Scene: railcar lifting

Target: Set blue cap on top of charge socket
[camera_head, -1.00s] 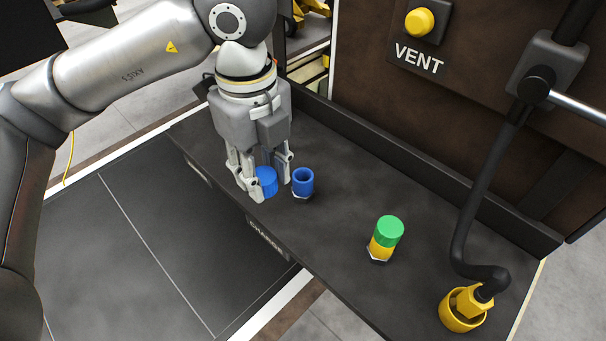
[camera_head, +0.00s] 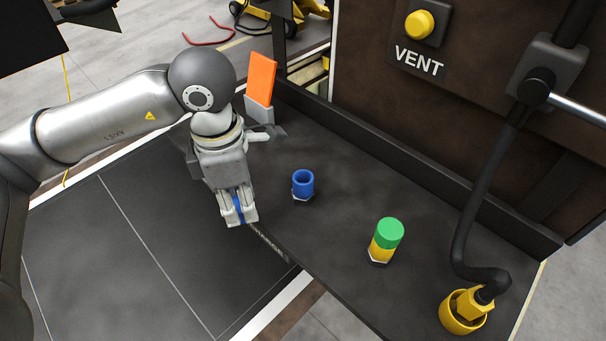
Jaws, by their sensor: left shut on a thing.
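My left gripper (camera_head: 239,215) is shut on the blue cap (camera_head: 238,206). Only a narrow blue strip of the cap shows between the fingers; the rest is hidden. The gripper points down near the front edge of the dark shelf, to the left of the charge socket. The charge socket (camera_head: 303,185) is a blue, open-topped fitting with a pale base, standing upright on the shelf. Its top is uncovered, and the gripper and cap are apart from it. My right gripper is not in view.
A green-capped yellow fitting (camera_head: 385,240) stands on the shelf (camera_head: 335,240). A yellow socket (camera_head: 462,312) with a black hose (camera_head: 470,220) is at the right end. An orange piece in a grey holder (camera_head: 260,82) stands behind my gripper. A VENT panel with a yellow button (camera_head: 419,24) rises behind.

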